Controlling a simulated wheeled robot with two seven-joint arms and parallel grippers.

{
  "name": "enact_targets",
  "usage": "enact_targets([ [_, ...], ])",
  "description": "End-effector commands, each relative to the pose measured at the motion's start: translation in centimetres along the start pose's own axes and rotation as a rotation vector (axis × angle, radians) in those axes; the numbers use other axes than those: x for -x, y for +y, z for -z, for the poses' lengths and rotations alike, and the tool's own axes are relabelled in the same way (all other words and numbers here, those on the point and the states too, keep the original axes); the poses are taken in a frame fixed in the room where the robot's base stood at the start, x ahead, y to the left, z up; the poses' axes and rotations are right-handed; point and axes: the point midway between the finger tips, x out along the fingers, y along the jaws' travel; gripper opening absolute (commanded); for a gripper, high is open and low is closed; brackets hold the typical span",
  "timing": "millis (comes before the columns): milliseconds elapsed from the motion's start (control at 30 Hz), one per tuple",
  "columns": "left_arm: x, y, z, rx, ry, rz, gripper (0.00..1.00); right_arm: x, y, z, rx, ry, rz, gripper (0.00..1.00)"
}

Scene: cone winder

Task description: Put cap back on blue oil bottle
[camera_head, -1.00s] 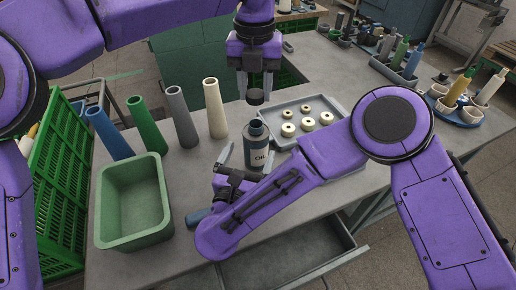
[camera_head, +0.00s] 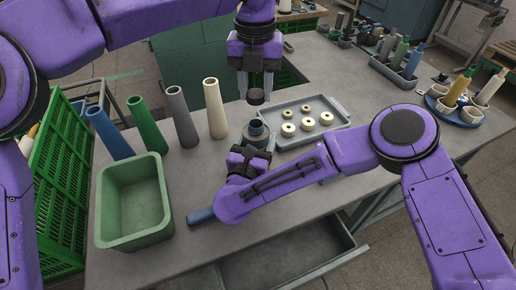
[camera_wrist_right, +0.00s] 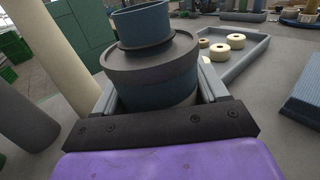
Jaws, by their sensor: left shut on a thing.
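The oil bottle (camera_head: 257,128) stands upright on the grey table, its dark neck uncapped; the right arm hides its lower part. In the right wrist view the bottle (camera_wrist_right: 155,80) fills the middle, with its blue-grey neck on top. My left gripper (camera_head: 257,88) is shut on the black cap (camera_head: 256,98) and holds it just above the bottle, apart from the neck. My right gripper (camera_wrist_right: 157,95) has one finger on each side of the bottle. The fingers are close to its sides, but I cannot tell whether they press on it.
A green bin (camera_head: 135,205) and several tall cones (camera_head: 180,118) stand to the left. A grey tray (camera_head: 335,110) with cream rings lies right of the bottle. A blue cylinder (camera_head: 201,216) lies near the front edge, above an open drawer (camera_head: 290,270).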

Motion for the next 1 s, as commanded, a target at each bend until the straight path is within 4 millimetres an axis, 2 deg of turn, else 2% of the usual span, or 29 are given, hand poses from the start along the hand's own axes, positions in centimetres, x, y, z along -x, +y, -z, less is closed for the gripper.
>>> enact_targets([
  [33,0.0,0.0,0.0,0.0,0.0,0.0,0.13,0.0,0.0,0.0,0.0,0.0,0.0,0.46],
  [100,0.0,0.0,0.0,0.0,0.0,0.0,0.13,0.0,0.0,0.0,0.0,0.0,-0.001,0.23],
  [133,0.0,0.0,0.0,0.0,0.0,0.0,0.13,0.0,0.0,0.0,0.0,0.0,0.0,0.18],
  [233,-0.7,0.0,0.0,0.0,0.002,0.0,0.13,0.0,0.0,0.0,0.0,0.0,-0.001,0.18],
  [533,-4.8,0.0,0.0,-0.001,0.002,0.001,0.13,0.0,0.0,0.0,0.0,0.0,0.0,0.18],
  [1000,-5.0,0.0,-0.1,0.0,0.0,0.001,0.13,0.0,0.0,0.0,0.0,0.0,0.0,0.18],
])
